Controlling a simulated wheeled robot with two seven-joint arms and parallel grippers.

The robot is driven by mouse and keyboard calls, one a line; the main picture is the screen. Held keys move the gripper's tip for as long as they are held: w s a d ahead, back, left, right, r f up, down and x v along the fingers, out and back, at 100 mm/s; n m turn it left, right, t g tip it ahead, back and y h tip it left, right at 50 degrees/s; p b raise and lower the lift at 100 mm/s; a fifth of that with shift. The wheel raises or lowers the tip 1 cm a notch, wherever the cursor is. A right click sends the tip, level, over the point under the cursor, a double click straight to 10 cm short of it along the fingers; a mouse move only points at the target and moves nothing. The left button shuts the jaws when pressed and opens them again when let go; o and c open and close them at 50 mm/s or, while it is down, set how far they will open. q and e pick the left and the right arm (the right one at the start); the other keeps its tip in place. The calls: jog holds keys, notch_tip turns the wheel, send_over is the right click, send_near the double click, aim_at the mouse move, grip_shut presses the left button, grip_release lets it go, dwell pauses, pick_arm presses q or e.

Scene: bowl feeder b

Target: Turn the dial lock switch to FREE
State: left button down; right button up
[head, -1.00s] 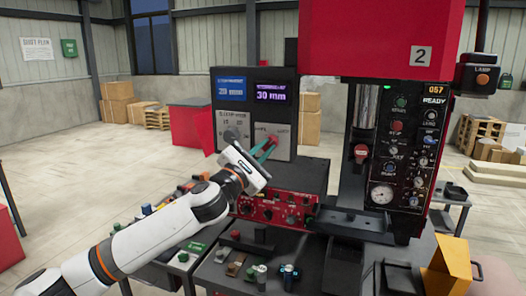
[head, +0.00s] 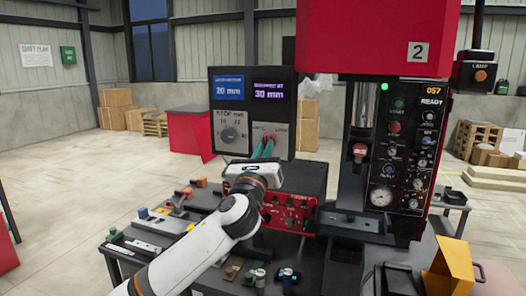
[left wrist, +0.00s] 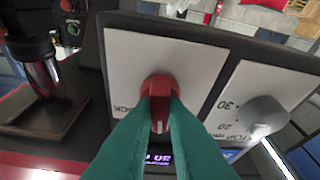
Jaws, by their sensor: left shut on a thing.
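The lock switch (head: 271,138) is a red knob on a pale plate at the lower right of the dark display box. In the left wrist view the red knob (left wrist: 158,84) carries a white mark pointing down the picture. The label LOCK is partly readable left of it there; I cannot read FREE. My left gripper (head: 266,149) has its teal fingers shut on the knob, and they also show in the left wrist view (left wrist: 160,108). The grey stop dial (head: 229,135) is left of the switch, untouched. My right gripper is out of view.
The display box (head: 249,87) shows 20 mm and 30 mm. A red control panel (head: 290,213) lies below it. The red press (head: 370,40) stands close on the right. Several small parts lie on the bench, and a yellow bin (head: 448,262) is at right.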

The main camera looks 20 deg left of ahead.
pick_arm(q)
jog(key=n+y, duration=0.1)
jog(key=n, duration=0.2)
jog(key=n+y, duration=0.1)
jog(key=n, duration=0.1)
jog(key=shift+d+r+g+y, duration=0.1)
jog(key=shift+r+g+y, duration=0.2)
jog(key=shift+r, duration=0.1)
jog(key=shift+r+n+g+y+p, duration=0.1)
jog(key=shift+n+g+y+p, duration=0.35)
jog(key=shift+n, duration=0.8)
jog(key=shift+n+g+y+p, duration=0.25)
jog(key=shift+n+y, duration=0.3)
jog(key=shift+n, duration=0.7)
jog(key=c, duration=1.5)
grip_release()
jog(key=shift+d, duration=0.1)
jog(key=shift+o, duration=0.3)
jog(key=shift+f, duration=0.2)
jog(key=shift+w+f, duration=0.15)
jog(key=shift+f, duration=0.05)
jog(key=b+v, duration=0.3)
jog(key=v, duration=0.9)
